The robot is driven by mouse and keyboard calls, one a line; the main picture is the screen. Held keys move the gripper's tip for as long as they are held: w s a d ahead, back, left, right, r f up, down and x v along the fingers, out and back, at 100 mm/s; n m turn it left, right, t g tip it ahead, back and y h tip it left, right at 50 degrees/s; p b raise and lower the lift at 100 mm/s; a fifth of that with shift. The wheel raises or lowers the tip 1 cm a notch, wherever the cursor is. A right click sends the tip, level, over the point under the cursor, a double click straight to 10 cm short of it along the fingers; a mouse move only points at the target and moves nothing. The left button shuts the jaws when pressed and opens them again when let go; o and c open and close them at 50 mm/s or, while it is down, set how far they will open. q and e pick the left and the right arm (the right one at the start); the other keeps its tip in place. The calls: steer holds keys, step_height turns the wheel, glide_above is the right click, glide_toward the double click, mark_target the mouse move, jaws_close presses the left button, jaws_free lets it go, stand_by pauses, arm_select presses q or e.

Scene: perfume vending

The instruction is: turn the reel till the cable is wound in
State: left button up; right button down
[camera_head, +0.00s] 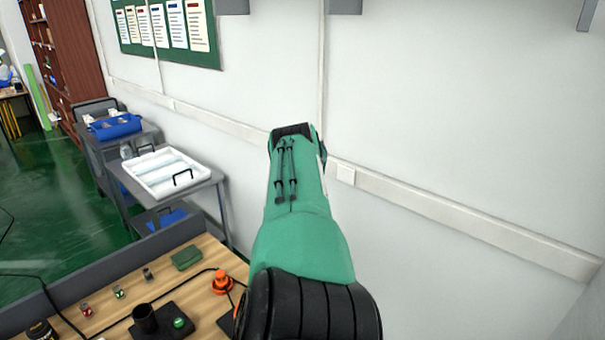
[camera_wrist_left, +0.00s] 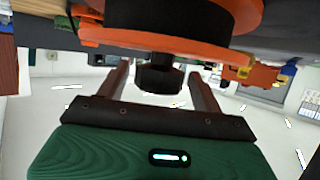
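In the left wrist view a large orange reel (camera_wrist_left: 160,38) with a black middle fills the top of the picture. A dark knob (camera_wrist_left: 160,78) sticks out below its rim. My left gripper (camera_wrist_left: 160,84) is open, with one finger on each side of the knob. A gap shows between each finger and the knob. In the head view one of my green arm links covers the middle, and neither gripper shows. A thin black cable (camera_head: 182,288) runs across the wooden table to an orange piece (camera_head: 222,283); I cannot tell whether this belongs to the reel.
The wooden table (camera_head: 207,248) also holds a black cup-like holder (camera_head: 146,318), a green block (camera_head: 186,258) and several small items. A grey cart with a white tray (camera_head: 165,172) and a blue bin (camera_head: 115,126) stand behind it. A white wall is beyond my arm.

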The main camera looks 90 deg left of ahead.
arm_select(q)
steer(key=shift+w+r, duration=0.15)
steer(key=shift+w, duration=0.4)
steer(key=b+v, duration=0.5)
steer(key=v, duration=0.7)
steer(key=shift+w+r, duration=0.2)
steer(key=shift+w, duration=0.15)
